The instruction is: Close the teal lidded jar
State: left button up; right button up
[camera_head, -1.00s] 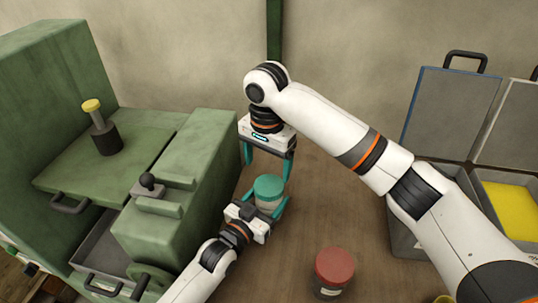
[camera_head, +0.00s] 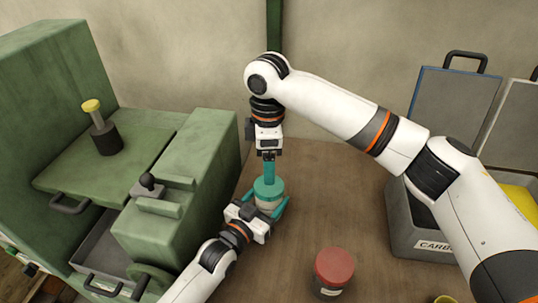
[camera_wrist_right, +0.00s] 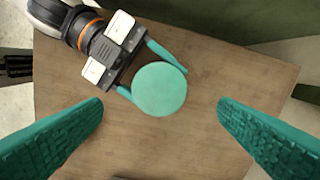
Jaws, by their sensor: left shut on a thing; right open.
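The teal lidded jar has a pale body (camera_head: 269,203) and a round teal lid (camera_head: 268,188) resting on top. Whether the lid is tight cannot be told. My left gripper (camera_head: 264,201) is shut on the jar's body, one finger on each side, and the jar stands upright on the table. My right gripper (camera_head: 269,178) points straight down over the lid, seen edge-on. In the right wrist view its fingers (camera_wrist_right: 160,112) are spread wide and empty, with the lid (camera_wrist_right: 160,89) between and below them, apart from both.
A red-lidded jar (camera_head: 333,268) stands on the table (camera_head: 330,210) in front and to the right. A green machine (camera_head: 180,190) fills the left side. A grey bin (camera_head: 412,232) with an open lid stands at the right.

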aim_at(269, 200)
jog(key=n, duration=0.6)
jog(key=shift+d+r, duration=0.1)
jog(key=shift+r, duration=0.1)
jog(key=shift+f, duration=0.1)
jog(key=shift+f, duration=3.9)
jog(key=shift+c, duration=0.4)
